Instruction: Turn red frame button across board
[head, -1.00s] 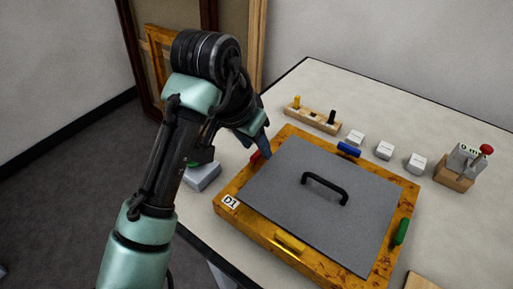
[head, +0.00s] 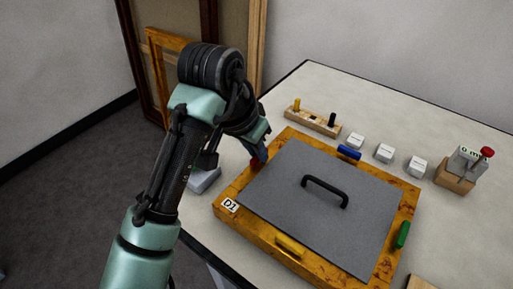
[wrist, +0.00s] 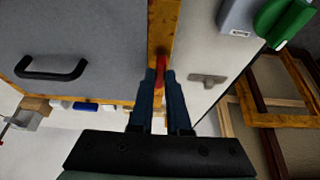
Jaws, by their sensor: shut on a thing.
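The red button (head: 256,162) sits on the left side of the gilt frame (head: 232,187), beside the grey board (head: 290,215). My gripper (head: 262,149) is at it from above. In the wrist view my gripper's two fingers (wrist: 160,90) are shut on the red button (wrist: 161,66), which looks to lie along the frame strip next to the board edge. Its lower end is hidden between the fingers. The blue button (head: 349,152), yellow button (head: 290,247) and green button (head: 402,235) sit on the other frame sides.
The board carries a raised black handle (head: 325,188). Behind the frame stand a wooden peg block (head: 313,118), several white blocks (head: 384,153) and a device with a red knob (head: 462,165). A grey box (head: 204,179) is near my arm at left.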

